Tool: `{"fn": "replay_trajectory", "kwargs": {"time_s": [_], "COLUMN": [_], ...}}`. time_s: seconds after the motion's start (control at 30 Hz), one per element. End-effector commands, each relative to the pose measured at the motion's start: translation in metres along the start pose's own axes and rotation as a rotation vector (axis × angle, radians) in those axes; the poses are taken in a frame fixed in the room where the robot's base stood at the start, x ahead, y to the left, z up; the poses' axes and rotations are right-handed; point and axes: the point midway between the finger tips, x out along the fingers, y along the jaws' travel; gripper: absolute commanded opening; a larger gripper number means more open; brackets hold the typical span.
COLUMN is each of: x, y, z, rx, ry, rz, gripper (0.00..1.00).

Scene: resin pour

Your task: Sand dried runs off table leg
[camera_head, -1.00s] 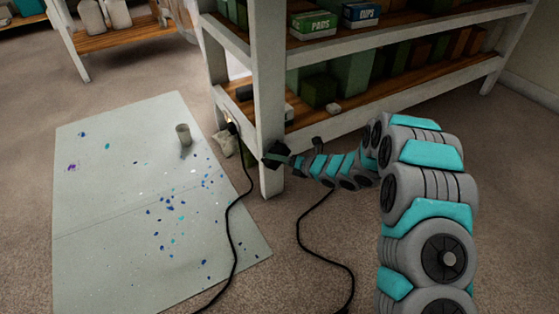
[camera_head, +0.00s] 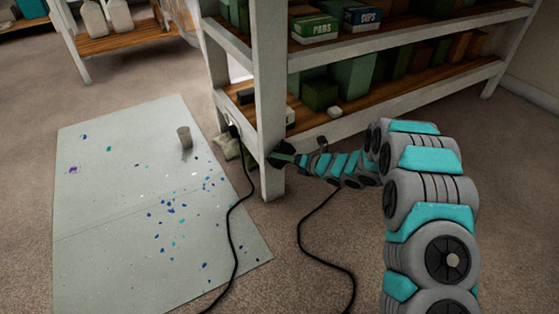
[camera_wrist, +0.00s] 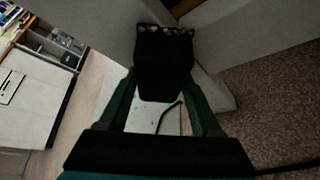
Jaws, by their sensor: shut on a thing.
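The table leg is the white front post (camera_head: 268,95) of a shelved unit; it also shows pale beside the tool in the wrist view (camera_wrist: 216,92). My gripper (camera_head: 284,158) is low at this post. Its green fingers are shut on a black block-like tool (camera_wrist: 163,65), with a row of pale round marks along its far edge. The tool's far edge is at or very near the white surface; I cannot tell whether it touches. Dried runs on the leg are not visible at this size, and the tool and gripper hide part of the post.
A pale sheet (camera_head: 100,215) with blue specks lies on the carpet at left, with a small grey cup (camera_head: 185,137) on it. Black cables (camera_head: 233,225) cross the floor. The shelves (camera_head: 400,70) hold boxes. Carpet is open at front centre.

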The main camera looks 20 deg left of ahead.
Motion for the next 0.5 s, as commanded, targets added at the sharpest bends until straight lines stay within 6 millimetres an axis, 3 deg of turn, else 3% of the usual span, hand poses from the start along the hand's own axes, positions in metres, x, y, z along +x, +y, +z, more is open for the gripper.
{"fn": "replay_trajectory", "kwargs": {"time_s": [0.5], "x": [-0.005], "y": [-0.015], "z": [0.010], "rx": [0.000], "ry": [-0.001], "rz": [0.000], "gripper": [0.21]}}
